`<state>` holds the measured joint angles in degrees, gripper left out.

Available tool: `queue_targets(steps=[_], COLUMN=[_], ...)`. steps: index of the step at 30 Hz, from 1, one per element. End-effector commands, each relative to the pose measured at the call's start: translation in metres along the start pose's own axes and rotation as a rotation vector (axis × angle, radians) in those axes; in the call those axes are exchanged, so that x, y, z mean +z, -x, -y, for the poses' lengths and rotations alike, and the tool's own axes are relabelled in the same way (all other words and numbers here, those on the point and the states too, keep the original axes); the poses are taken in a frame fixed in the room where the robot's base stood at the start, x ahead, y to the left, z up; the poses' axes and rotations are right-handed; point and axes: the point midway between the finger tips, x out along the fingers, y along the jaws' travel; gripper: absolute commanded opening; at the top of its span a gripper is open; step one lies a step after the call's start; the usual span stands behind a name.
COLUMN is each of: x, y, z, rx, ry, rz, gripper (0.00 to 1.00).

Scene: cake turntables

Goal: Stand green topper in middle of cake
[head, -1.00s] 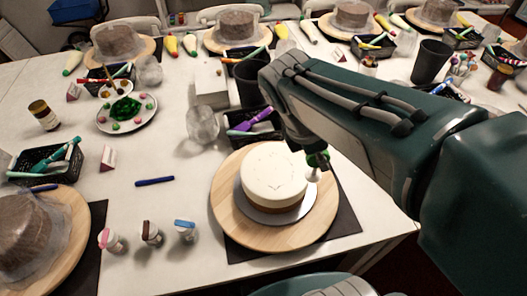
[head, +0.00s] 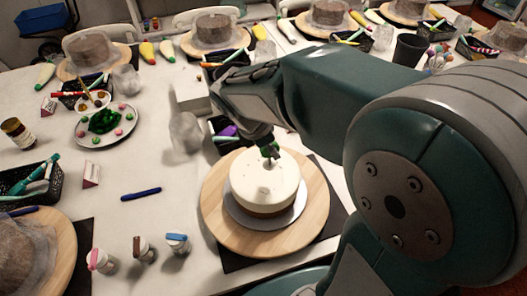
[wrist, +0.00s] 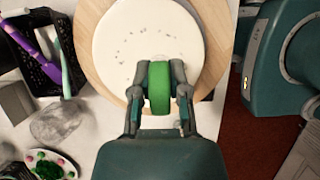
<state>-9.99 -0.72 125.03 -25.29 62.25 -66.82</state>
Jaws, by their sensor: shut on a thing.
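The cake (head: 264,182) is white on top with a brown base. It stands on a silver board (head: 237,212) on a round wooden turntable (head: 222,232). My gripper (head: 268,152) is above the cake's far part in the head view. In the wrist view my gripper (wrist: 159,88) is shut on the green topper (wrist: 159,87), which has a rounded edge. The topper's lower end is hidden there, so I cannot tell whether it touches the cake. Small marks (wrist: 165,36) form a ring on the cake top.
A black basket with purple tools (wrist: 42,52) and a clear glass (head: 184,133) stand beyond the turntable. A plate with green and pink pieces (head: 106,124) is at left.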

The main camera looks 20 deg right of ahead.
Motion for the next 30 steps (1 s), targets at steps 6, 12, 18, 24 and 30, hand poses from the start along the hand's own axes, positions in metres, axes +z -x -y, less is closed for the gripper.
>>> queue_targets(steps=[6,12,18,24,30], x=[-0.013,-0.021,-0.03,-0.03,-0.031], y=[-0.02,-0.034,-0.054,-0.054,-0.056], z=[-0.018,-0.025,-0.025,-0.025,-0.025], rx=[-0.001,-0.003,-0.001,0.0,0.0], ry=[-0.001,0.001,-0.001,-0.002,-0.002], rz=[-0.001,0.001,-0.001,-0.001,-0.001], gripper=[0.0,0.0,0.0,0.0,0.56])
